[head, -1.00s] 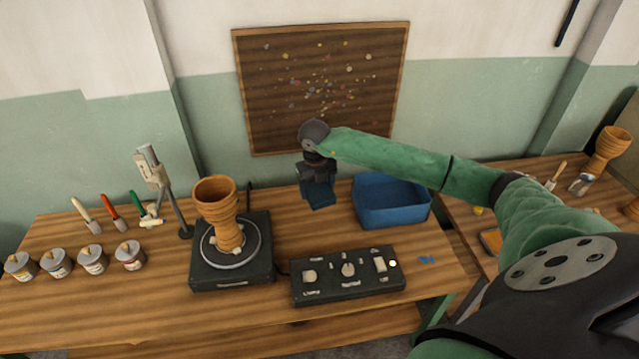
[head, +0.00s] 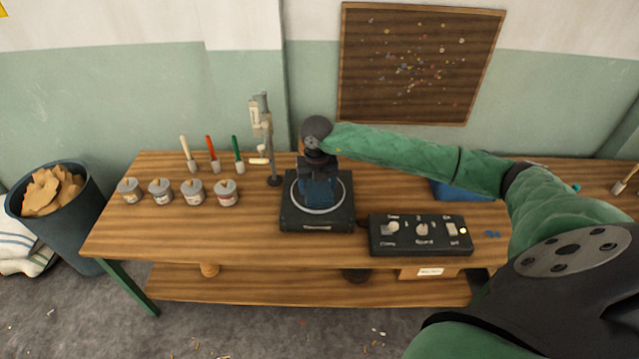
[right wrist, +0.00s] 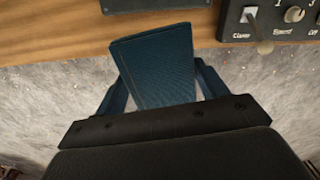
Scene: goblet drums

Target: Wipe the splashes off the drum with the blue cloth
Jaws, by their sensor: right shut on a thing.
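My right gripper (head: 316,176) points down and is shut on the blue cloth (head: 319,191). In the right wrist view the cloth (right wrist: 155,66) hangs out between the two fingers, over the table's front edge. The drum stands on the turntable (head: 291,218); my gripper and cloth hide nearly all of it, and only a sliver of brown shows beside my wrist. I cannot tell whether the cloth touches the drum, and splashes on it cannot be seen. My left gripper is not in view.
A control box (head: 420,236) sits right of the turntable. The blue tub (head: 463,191) is partly behind my arm. Several paint cans (head: 193,192), brushes (head: 212,155) and a stand (head: 265,135) are at the left. A bin of scraps (head: 62,220) stands left of the table.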

